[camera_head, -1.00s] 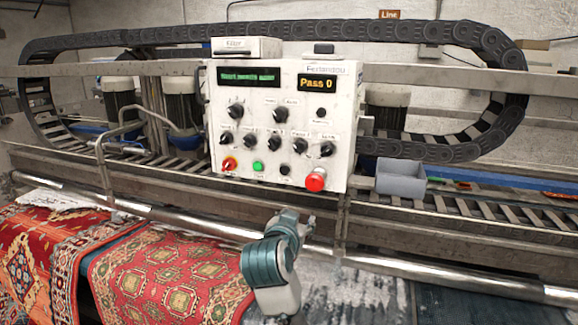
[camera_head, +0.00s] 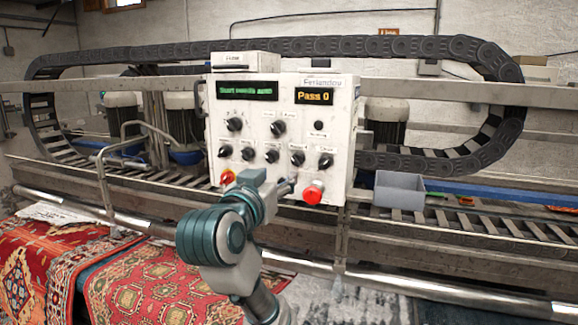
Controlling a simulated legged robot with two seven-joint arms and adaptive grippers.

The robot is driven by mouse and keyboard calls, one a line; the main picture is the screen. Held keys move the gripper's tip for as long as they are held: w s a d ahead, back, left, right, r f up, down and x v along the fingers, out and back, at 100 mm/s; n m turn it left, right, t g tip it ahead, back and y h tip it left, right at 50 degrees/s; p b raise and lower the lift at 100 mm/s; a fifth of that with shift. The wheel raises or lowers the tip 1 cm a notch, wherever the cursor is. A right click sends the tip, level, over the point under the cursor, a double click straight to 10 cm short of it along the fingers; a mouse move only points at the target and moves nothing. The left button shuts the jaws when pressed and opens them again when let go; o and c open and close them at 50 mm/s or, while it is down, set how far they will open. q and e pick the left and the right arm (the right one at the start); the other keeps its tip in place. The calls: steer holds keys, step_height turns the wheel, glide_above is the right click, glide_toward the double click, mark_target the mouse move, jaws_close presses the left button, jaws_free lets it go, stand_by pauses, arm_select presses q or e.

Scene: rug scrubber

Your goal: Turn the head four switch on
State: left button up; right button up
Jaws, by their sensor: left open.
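The white control panel (camera_head: 340,150) stands upright at the middle, with a green text display (camera_head: 247,91) and an amber "Pass 0" display (camera_head: 314,97). Its lower row of black rotary switches includes one (camera_head: 297,158) second from the right; the small labels are too blurred to tell for certain which is head four. My left gripper (camera_head: 287,187) is open and empty, in front of the panel's lower edge, just below that row and left of the red mushroom button (camera_head: 313,192). It hides the green and black buttons. Contact cannot be told. My right gripper is not in view.
A grey bin (camera_head: 399,190) stands right of the panel. A metal rail (camera_head: 420,284) and patterned rugs (camera_head: 150,285) lie below. A black cable chain (camera_head: 440,45) loops behind.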

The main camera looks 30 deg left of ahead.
mark_target(295, 163)
arm_select(q)
steer(key=w, duration=0.5)
steer(key=w+d, duration=0.1)
steer(key=w, duration=0.1)
steer(key=shift+w+r, duration=0.2)
steer(key=shift+r, duration=0.1)
steer(key=a, duration=0.1)
steer(key=w+a, duration=0.2)
steer(key=shift+a+f+p, duration=0.2)
steer(key=shift+f+p, duration=0.1)
steer(key=shift+w+f, duration=0.1)
steer(key=shift+w, duration=0.2)
steer(key=shift+s, duration=0.15)
steer(key=shift+s+d, duration=0.1)
steer(key=shift+d, duration=0.15)
steer(key=c, duration=0.3)
steer(key=shift+d+r, duration=0.25)
steer(key=shift+d, duration=0.25)
jaws_close()
steer(key=shift+a, duration=0.15)
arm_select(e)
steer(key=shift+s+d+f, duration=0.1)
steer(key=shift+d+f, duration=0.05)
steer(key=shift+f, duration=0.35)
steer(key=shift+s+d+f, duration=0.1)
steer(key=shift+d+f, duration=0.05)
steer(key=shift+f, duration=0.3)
